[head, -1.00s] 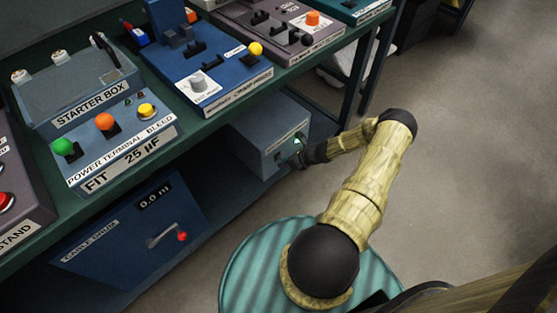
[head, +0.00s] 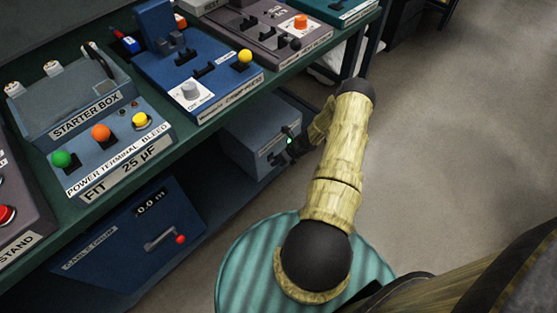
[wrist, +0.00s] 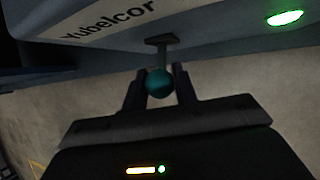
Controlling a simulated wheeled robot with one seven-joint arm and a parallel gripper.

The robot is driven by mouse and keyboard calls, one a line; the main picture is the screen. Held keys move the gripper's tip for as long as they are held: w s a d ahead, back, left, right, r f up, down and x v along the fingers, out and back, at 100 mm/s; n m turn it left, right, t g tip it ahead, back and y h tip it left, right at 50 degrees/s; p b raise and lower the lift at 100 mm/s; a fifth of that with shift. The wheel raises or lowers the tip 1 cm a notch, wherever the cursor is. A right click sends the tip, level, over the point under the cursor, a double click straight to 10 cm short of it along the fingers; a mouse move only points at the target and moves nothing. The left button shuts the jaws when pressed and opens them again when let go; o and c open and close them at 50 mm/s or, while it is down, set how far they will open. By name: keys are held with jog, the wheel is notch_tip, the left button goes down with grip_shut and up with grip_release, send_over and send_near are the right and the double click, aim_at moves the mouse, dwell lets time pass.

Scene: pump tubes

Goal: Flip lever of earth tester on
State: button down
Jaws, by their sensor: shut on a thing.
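A grey box (head: 262,128) stands on the lower shelf under the bench in the head view. In the wrist view its front (wrist: 215,22) carries a label reading "Yubelcor" and a lit green lamp (wrist: 285,18). A short lever with a teal ball knob (wrist: 159,84) sticks out from a dark slot in that front. My gripper (wrist: 160,78) has one finger on each side of the knob and is shut on it. In the head view my gripper (head: 292,140) is at the box's right front, small and partly hidden by my arm.
On the bench above are a starter box (head: 75,97), a panel with coloured knobs (head: 108,150) and a blue device (head: 190,75). A blue cable drum unit (head: 125,235) stands low on the left. Floor (head: 450,170) is clear at the right.

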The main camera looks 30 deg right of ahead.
jog(key=c, duration=1.1)
grip_release()
jog(key=shift+w, duration=0.2)
jog(key=shift+s+d, duration=0.15)
jog(key=shift+s, duration=0.05)
jog(key=shift+s+r, duration=0.15)
jog(key=shift+r, duration=0.4)
jog(key=p+v, duration=0.1)
jog(key=v, duration=0.4)
jog(key=p+v, duration=0.1)
jog(key=v, duration=0.5)
jog(key=p+v, duration=0.2)
jog(key=v, duration=0.3)
jog(key=shift+s+d, duration=0.1)
jog(key=shift+d, duration=0.3)
